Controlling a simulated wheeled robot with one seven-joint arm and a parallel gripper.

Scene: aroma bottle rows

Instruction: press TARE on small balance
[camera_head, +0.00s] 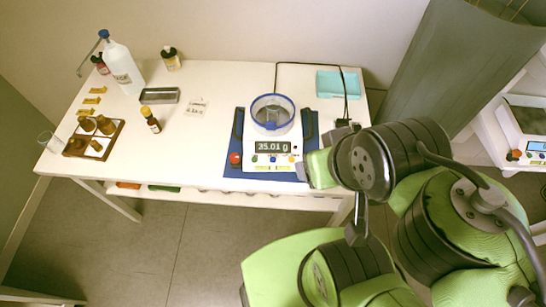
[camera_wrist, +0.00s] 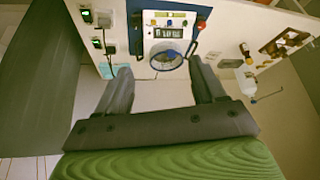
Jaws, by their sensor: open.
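The small balance (camera_head: 270,150) stands on a blue mat (camera_head: 233,169) on the white table, and its display reads 35.01 g. A clear dish with a blue rim (camera_head: 273,113) sits on its pan. Several small coloured buttons line the panel below the display; I cannot read which one is TARE. The balance also shows upside down in the wrist view (camera_wrist: 167,22). My gripper (camera_head: 303,171) is at the right front edge of the mat, to the right of the balance's panel. In the wrist view its two fingers (camera_wrist: 160,80) are apart with nothing between them.
A red knob-like item (camera_head: 235,159) sits left of the panel. A wash bottle (camera_head: 120,65), brown bottles (camera_head: 151,120), a grey tray (camera_head: 160,95) and a wooden rack (camera_head: 112,137) are at the left. A cyan box (camera_head: 337,84) is behind right. Another balance (camera_head: 525,125) stands far right.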

